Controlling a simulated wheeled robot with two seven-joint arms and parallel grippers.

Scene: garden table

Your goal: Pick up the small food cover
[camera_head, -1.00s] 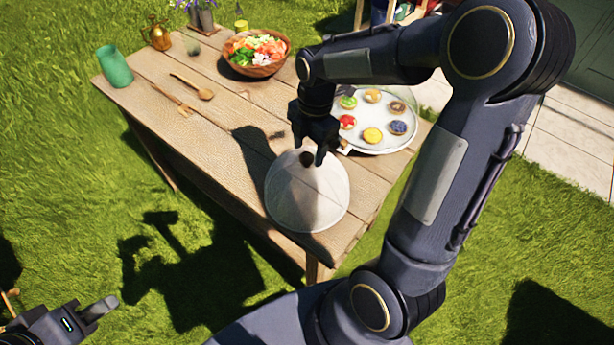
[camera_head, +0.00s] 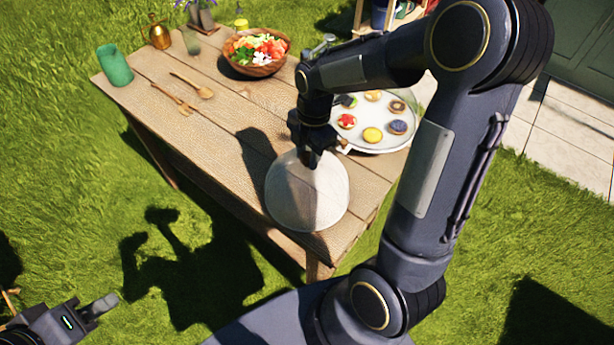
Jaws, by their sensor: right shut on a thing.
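The small food cover (camera_head: 307,200) is a pale, see-through dome standing on the near end of the wooden table. My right gripper (camera_head: 313,160) is above it, pointing down, with its fingers shut on the knob at the top of the cover. The knob is hidden by the fingers. The cover appears to rest on the tabletop. My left gripper (camera_head: 100,307) is at the lower left, over the grass and away from the table. Only part of it shows, and its opening cannot be made out.
A round tray (camera_head: 375,148) of several tarts lies right behind the cover, partly hidden by my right arm. Further back are a salad bowl (camera_head: 256,69), wooden servers (camera_head: 190,87), a green cup (camera_head: 114,66) and a copper can (camera_head: 159,35). The table's (camera_head: 215,135) left middle is clear.

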